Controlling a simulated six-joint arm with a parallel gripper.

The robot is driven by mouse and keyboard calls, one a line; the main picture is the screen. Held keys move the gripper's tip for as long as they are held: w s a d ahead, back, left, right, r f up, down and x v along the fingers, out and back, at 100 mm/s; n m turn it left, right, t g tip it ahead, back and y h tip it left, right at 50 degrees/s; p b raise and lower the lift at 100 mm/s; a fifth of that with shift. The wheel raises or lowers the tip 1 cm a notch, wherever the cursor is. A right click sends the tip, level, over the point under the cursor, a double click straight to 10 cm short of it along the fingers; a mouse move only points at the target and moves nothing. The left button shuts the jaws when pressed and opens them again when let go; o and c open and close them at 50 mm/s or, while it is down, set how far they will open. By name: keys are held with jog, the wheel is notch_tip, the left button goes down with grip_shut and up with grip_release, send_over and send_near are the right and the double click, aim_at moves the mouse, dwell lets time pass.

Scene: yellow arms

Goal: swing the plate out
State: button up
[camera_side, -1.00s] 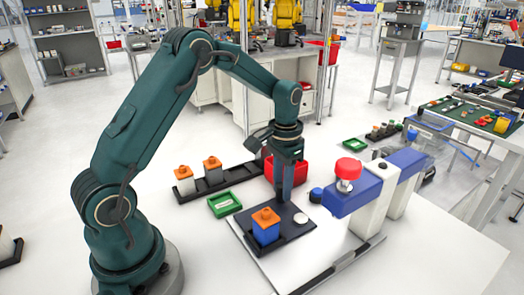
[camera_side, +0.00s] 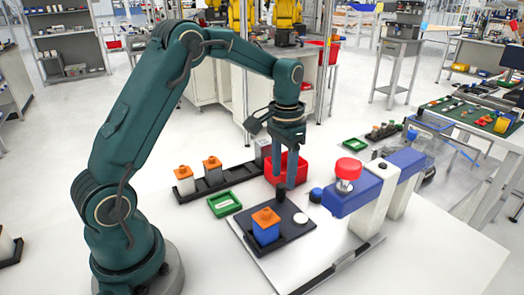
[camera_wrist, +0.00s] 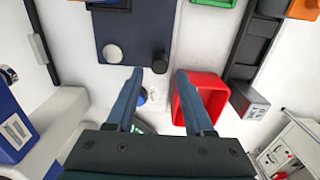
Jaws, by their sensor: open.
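The dark plate (camera_side: 255,241) lies on the white table. A blue block with an orange top (camera_side: 266,226) stands on it, and a white disc (camera_side: 301,218) lies near its right corner. The plate also shows at the top of the wrist view (camera_wrist: 140,25), with the disc (camera_wrist: 112,53) and a short black knob (camera_wrist: 160,62) at its near edge. My gripper (camera_side: 282,196) is over the plate's far corner, pointing down. In the wrist view my gripper (camera_wrist: 156,74) is open and empty, its fingertips either side of the knob in the picture.
A red bin (camera_side: 295,170) stands just behind my gripper. A blue and white station with a red button (camera_side: 348,169) is to the right. A black rack with orange-topped blocks (camera_side: 215,183) and a green tray (camera_side: 224,204) are at left. The front right table is clear.

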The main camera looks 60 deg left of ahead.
jog(key=shift+r, duration=1.85)
jog(key=shift+w+d+r, duration=0.1)
jog(key=shift+d+r, duration=0.05)
jog(key=shift+r, duration=0.2)
jog(key=s+d+r+m+t, duration=0.1)
jog(key=s+d+r+t, duration=0.35)
jog(key=s+r, duration=0.35)
jog(key=s+d+f+n+t, duration=0.1)
jog(key=s+d+f, duration=0.2)
jog(key=s, duration=0.6)
jog(key=shift+s+d+f, duration=0.15)
jog(key=shift+s+f, duration=0.05)
jog(key=shift+f, duration=0.1)
